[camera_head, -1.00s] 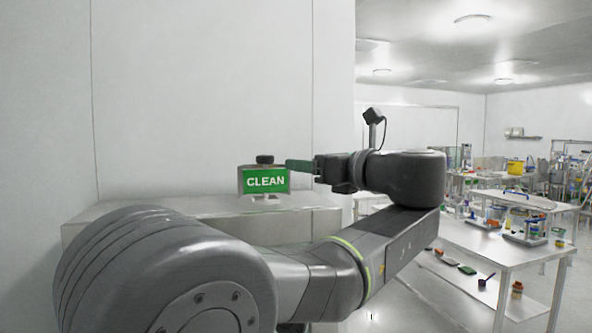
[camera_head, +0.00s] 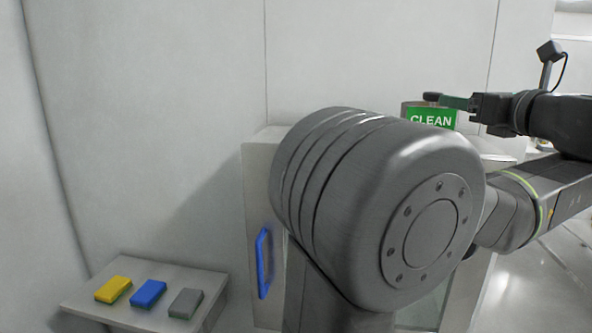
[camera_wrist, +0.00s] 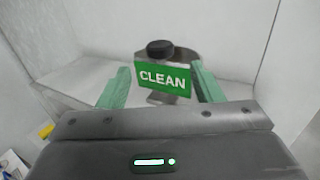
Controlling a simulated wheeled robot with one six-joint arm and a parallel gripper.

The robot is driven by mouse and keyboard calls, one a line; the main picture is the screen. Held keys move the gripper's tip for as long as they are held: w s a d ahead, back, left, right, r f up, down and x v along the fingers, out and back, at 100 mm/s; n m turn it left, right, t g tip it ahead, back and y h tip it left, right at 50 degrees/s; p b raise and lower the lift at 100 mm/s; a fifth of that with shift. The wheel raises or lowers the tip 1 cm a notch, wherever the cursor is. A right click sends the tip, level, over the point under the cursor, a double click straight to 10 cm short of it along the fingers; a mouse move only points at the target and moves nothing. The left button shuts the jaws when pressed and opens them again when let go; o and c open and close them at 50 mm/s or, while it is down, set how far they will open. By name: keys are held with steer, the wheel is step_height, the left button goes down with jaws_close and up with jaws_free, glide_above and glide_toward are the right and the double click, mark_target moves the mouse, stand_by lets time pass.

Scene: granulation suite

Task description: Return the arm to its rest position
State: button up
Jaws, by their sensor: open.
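My gripper (camera_head: 456,102) is open, at the right of the head view, with its green fingers level with the top of the CLEAN sign. The green sign (camera_head: 430,116) stands upright on top of a pale cabinet (camera_head: 262,160), with a black knob (camera_head: 432,97) above it. In the wrist view the sign (camera_wrist: 165,78) shows between the two spread fingers, and its black knob (camera_wrist: 160,49) is just behind it. I cannot tell whether either finger touches it. My arm is stretched out to the right, and its large joint hides much of the cabinet.
A low shelf (camera_head: 80,296) at lower left holds a yellow block (camera_head: 113,290), a blue block (camera_head: 148,293) and a grey block (camera_head: 186,303). The cabinet front has a blue handle (camera_head: 263,262). White walls (camera_head: 160,110) stand close behind and at left.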

steer(key=p+x, duration=0.2)
steer(key=x, duration=0.5)
steer(key=shift+w+a, duration=0.1)
steer(key=shift+w, duration=0.3)
steer(key=shift+s, duration=0.1)
